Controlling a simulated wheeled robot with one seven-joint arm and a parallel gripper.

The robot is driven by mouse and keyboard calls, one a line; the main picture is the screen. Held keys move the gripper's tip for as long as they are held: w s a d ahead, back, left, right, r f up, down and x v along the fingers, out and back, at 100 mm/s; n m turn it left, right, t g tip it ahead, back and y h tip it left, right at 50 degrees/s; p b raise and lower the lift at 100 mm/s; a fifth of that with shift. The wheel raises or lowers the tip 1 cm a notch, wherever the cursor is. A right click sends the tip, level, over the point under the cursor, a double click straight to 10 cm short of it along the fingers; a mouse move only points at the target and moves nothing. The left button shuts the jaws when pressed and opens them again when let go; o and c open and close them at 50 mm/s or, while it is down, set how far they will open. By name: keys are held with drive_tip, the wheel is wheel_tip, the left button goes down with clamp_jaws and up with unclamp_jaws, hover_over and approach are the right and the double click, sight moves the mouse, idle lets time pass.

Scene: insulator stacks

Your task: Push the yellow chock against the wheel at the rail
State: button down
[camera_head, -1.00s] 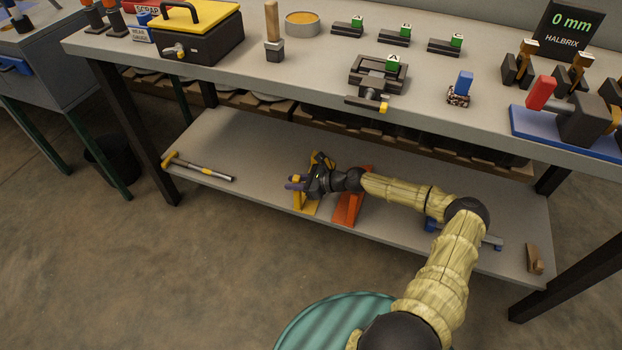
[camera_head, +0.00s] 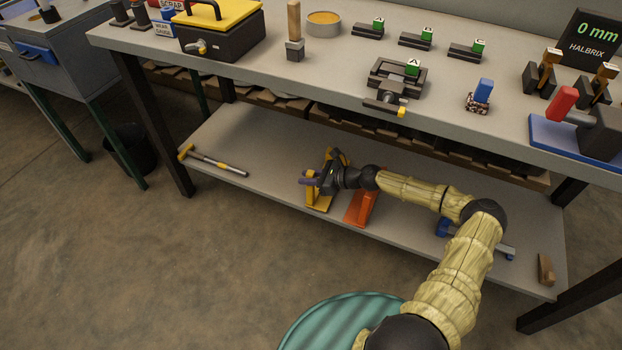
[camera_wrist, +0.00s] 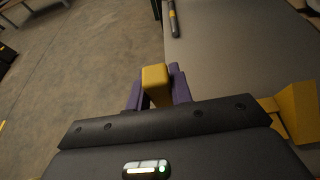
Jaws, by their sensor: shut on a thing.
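My gripper (camera_head: 311,177) is low over the lower shelf, with its purple fingers shut on a yellow piece (camera_wrist: 155,82). In the head view, yellow parts (camera_head: 319,201) show below and behind my gripper, which hides much of them. I cannot tell whether these are one object or which part is the chock. Another yellow part (camera_wrist: 298,110) shows at the right of the wrist view, partly hidden by my gripper body. I cannot make out a wheel or a rail in either view.
An orange wedge-like piece (camera_head: 361,208) stands just right of the yellow parts. A yellow-tipped hammer-like tool (camera_head: 213,161) lies left on the shelf (camera_head: 265,160). A blue-and-grey tool (camera_head: 445,228) and a brown block (camera_head: 545,270) lie right. The workbench top (camera_head: 335,62) overhangs the shelf.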

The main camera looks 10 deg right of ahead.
wheel_tip(320, 180, up, 8)
drive_tip(key=p, duration=0.3)
drive_tip(key=shift+r, duration=0.25)
